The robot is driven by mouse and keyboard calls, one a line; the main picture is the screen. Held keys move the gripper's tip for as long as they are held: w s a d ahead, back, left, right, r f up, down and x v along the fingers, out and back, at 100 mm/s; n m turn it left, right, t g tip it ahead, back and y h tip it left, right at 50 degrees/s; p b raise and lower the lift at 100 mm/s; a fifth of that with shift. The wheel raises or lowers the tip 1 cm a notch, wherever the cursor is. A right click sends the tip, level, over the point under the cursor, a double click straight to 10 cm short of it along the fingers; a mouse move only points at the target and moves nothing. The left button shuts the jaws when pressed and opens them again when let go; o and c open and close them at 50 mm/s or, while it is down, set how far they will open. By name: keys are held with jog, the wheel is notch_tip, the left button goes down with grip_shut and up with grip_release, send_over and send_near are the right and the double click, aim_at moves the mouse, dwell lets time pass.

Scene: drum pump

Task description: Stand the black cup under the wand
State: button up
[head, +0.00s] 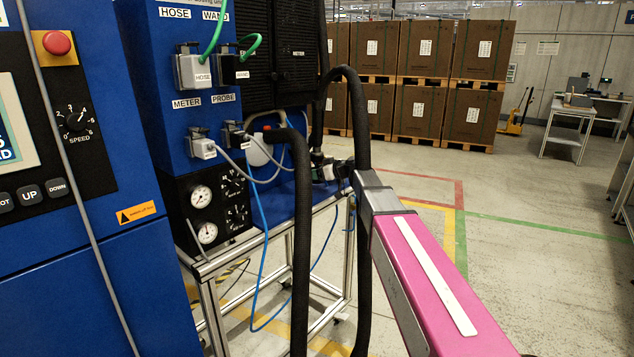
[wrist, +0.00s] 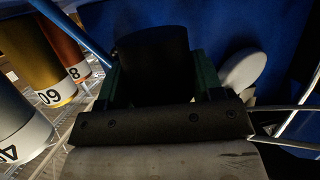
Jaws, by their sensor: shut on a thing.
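In the wrist view my gripper (wrist: 154,72) is shut on the black cup (wrist: 153,52), a dark cylinder between its two dark green fingers. The cup is in deep shadow, so its rim and any contents cannot be made out. In the head view my gripper (head: 326,168) is small and dark in front of the blue machine's stand, partly behind black hose. The cup cannot be told apart there. I cannot pick out the wand itself in either view; only a WAND label (head: 214,16) shows above a green-hosed connector.
A metal-framed stand (head: 272,238) carries the blue machine, gauges and a white container with a dark hose (head: 300,230). In the wrist view, numbered cans (wrist: 45,70) stand on a wire rack at left and a white disc (wrist: 244,70) lies right of the cup.

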jog(key=shift+f, duration=1.7)
jog(key=shift+f, duration=0.1)
jog(key=o, duration=0.9)
jog(key=v, duration=1.2)
jog(key=s+d+f+m+g+h, duration=0.2)
jog(key=s+d+f+m+h, duration=0.1)
jog(key=s+f, duration=0.55)
jog(key=s+d+f+m+g+h, duration=0.2)
jog(key=s+f+m+h, duration=0.3)
jog(key=f, duration=0.7)
jog(key=s+d+f+m+g+h, duration=0.1)
jog(key=s+d+f+m+h, duration=0.1)
jog(key=s+d+f, duration=0.2)
jog(key=s+d+f+m+g+h, duration=0.2)
jog(key=s+d+f, duration=0.2)
jog(key=s, duration=0.7)
notch_tip(320, 180, down, 2)
jog(key=shift+d+f+h, duration=0.1)
jog(key=shift+d+h, duration=0.1)
jog(key=shift+h, duration=0.2)
